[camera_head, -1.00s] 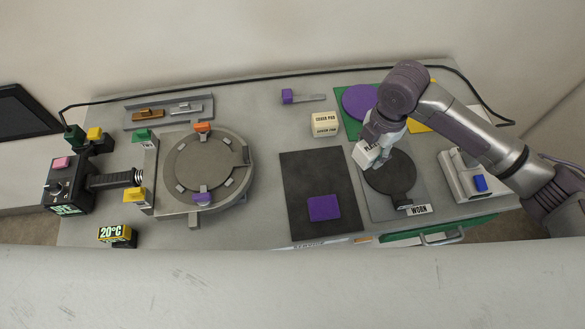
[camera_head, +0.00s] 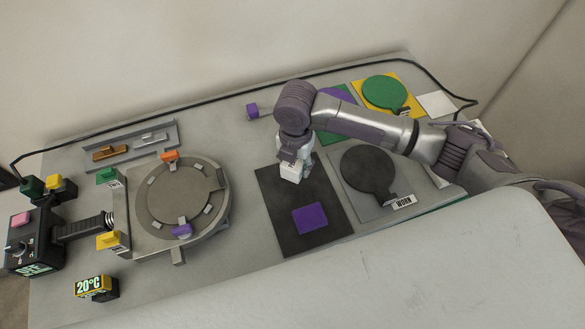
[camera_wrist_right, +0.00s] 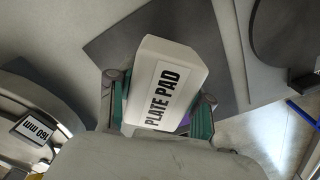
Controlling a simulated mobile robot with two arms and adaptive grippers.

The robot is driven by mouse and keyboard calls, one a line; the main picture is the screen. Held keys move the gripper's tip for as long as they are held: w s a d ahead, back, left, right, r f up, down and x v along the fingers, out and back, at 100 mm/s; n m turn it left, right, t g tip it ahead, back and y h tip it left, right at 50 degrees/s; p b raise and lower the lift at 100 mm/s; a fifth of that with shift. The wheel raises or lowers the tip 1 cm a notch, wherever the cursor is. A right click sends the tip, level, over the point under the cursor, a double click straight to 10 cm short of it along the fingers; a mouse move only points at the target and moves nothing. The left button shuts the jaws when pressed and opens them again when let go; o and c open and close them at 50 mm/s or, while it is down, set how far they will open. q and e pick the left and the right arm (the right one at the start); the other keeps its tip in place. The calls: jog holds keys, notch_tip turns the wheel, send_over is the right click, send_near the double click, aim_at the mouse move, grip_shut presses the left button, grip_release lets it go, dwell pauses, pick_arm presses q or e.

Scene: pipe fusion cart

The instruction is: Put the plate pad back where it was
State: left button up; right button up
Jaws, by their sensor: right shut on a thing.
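The plate pad (camera_head: 291,174) is a white block with a black-lettered PLATE PAD label. My right gripper (camera_head: 294,163) is shut on it and holds it over the upper part of the dark mat (camera_head: 283,233). The gap beneath it is hard to judge. In the right wrist view the pad (camera_wrist_right: 168,80) sits between the two green-edged fingers (camera_wrist_right: 158,112), label toward the camera. The cover pad is not visible in the head view now; my right arm covers that area. My left gripper is not in view.
A purple square (camera_head: 310,218) lies on the dark mat. Right of it is a grey board with a dark round plate (camera_head: 368,170) labelled WORN. The round fusion fixture (camera_head: 178,205) stands left. Bare table lies between the fixture and the mat. A cable (camera_head: 215,97) runs along the back.

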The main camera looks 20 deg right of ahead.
jog(key=shift+w+a+f, duration=0.15)
jog(key=shift+a, duration=0.05)
notch_tip(320, 180, down, 3)
jog(key=shift+f+p, duration=0.1)
jog(key=shift+p, duration=0.5)
jog(key=shift+f, duration=0.45)
jog(key=shift+f, duration=0.1)
jog(key=o, duration=1)
notch_tip(320, 180, up, 12)
jog(key=shift+r+b, duration=0.15)
jog(key=shift+b, duration=0.8)
